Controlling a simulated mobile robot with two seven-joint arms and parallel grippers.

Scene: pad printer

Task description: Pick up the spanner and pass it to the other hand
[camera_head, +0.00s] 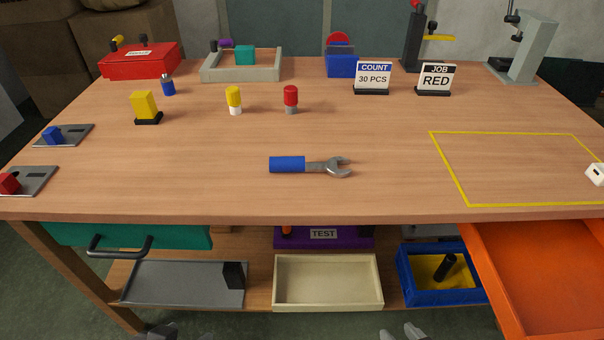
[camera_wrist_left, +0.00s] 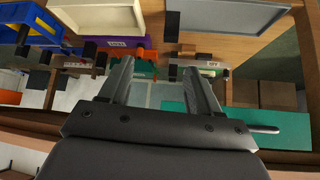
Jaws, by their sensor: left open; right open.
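The spanner (camera_head: 312,166) has a blue handle and a grey metal open-ended head. It lies flat on the wooden table (camera_head: 380,195), near the middle of the front half, with its handle to the left and its jaw to the right. My right gripper (camera_head: 402,332) shows only as grey fingertips at the bottom edge of the head view; they are apart, below and in front of the table, away from the spanner. My left gripper (camera_wrist_left: 158,66) shows in the left wrist view with its two fingers apart and nothing between them. The spanner is not visible in that view.
Yellow (camera_head: 234,100) and red (camera_head: 291,98) capped bottles stand behind the spanner. A yellow block (camera_head: 145,106) stands left of them. COUNT (camera_head: 372,78) and JOB (camera_head: 435,79) signs stand behind right. An orange drawer (camera_head: 545,270) is open at front right. The table around the spanner is clear.

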